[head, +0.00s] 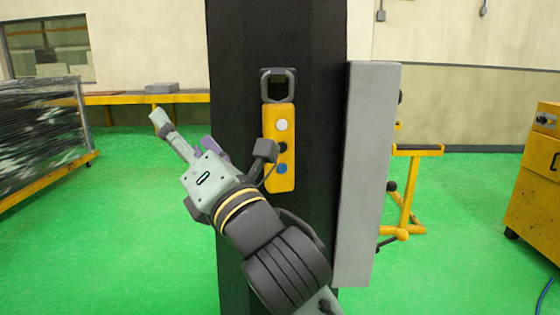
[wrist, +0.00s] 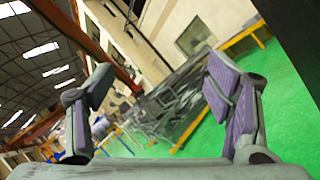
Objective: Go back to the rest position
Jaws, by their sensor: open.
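My gripper (head: 183,132) is at the end of my arm, left of centre in the head view, pointing up and to the left. One pale finger stands out to the left and a purple pad shows on the other. Nothing is between the fingers. The gripper is in the air, to the left of the yellow button box (head: 271,180), and appears apart from it.
The button box, with white, black and blue buttons, is on a dark column (head: 228,60). A grey panel (head: 365,170) stands right of it. A yellow-framed rack (head: 45,125) is at left, a yellow cabinet (head: 540,195) at right. Green floor (head: 130,240) is clear at lower left.

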